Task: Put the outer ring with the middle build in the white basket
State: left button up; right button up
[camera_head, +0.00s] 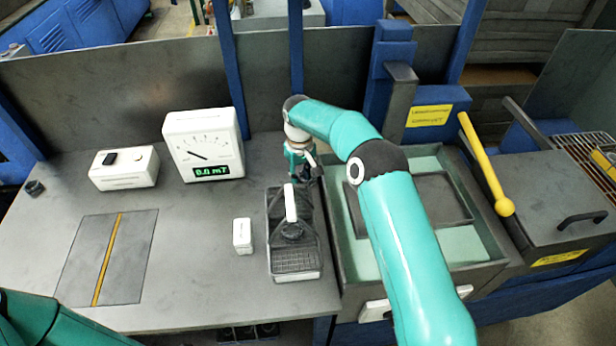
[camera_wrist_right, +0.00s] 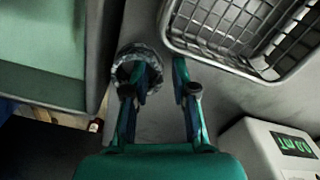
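A dark, mottled ring (camera_wrist_right: 124,62) lies on the grey tabletop in the wrist view. My right gripper (camera_wrist_right: 160,72) is over it with fingers apart. The left finger overlaps the ring's opening and the right finger is outside, with the ring's near wall between them. I cannot tell whether they touch it. In the head view the right gripper (camera_head: 304,168) is at the far end of the basket and the ring is hidden there. The wire basket (camera_head: 297,276) has a white handle (camera_head: 290,203); its pale rim (camera_wrist_right: 215,62) shows in the wrist view. My left gripper is out of view.
A white meter (camera_head: 203,145) reading 0.0 mT and a white box (camera_head: 124,168) stand at the back left. A small white block (camera_head: 242,236) stands left of the basket. A tray with green liquid (camera_head: 470,240) is on the right. The left tabletop is mostly free.

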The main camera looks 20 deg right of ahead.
grip_shut()
jog(key=shift+r, duration=0.2)
